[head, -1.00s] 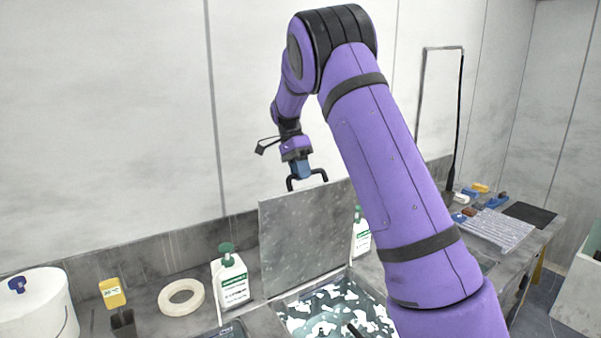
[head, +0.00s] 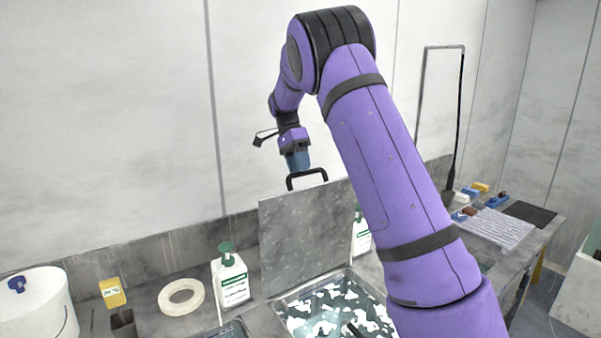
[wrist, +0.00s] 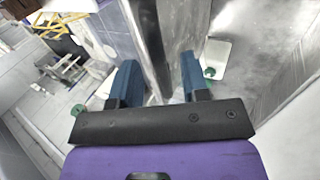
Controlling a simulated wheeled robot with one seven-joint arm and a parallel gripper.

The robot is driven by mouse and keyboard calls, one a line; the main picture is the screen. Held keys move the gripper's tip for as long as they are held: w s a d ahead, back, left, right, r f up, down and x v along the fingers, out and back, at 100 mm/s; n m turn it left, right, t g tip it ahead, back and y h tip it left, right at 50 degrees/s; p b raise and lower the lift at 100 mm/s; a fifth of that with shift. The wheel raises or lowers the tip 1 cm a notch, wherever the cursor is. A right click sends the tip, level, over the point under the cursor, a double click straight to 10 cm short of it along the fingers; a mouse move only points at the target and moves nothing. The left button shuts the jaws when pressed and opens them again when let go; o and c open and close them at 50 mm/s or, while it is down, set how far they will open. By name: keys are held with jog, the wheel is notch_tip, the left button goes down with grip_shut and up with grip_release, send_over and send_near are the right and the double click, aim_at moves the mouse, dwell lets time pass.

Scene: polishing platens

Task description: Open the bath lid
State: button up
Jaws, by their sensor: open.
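The bath lid (head: 300,238) is a mottled grey panel standing upright at the back edge of the bath (head: 335,305), which lies uncovered with pale patches on its liquid. A black bar handle (head: 307,175) is on the lid's top edge. My gripper (head: 298,163) is above and slightly behind the handle in the head view, its blue fingers close to it; a small gap or contact is hard to tell. In the wrist view, my gripper (wrist: 158,82) has its two blue fingers apart, with a narrow grey upright shape, apparently the lid's edge (wrist: 160,45), seen between them.
White pump bottles stand left (head: 231,277) and right (head: 360,235) of the lid. A tape ring (head: 181,297), yellow sponge (head: 112,292) and white bucket (head: 38,305) are at the left. Small blocks (head: 480,188) and a ridged pad (head: 492,228) lie at the right. A wall is behind.

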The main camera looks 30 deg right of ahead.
jog(key=v, duration=0.8)
jog(key=shift+r, duration=0.2)
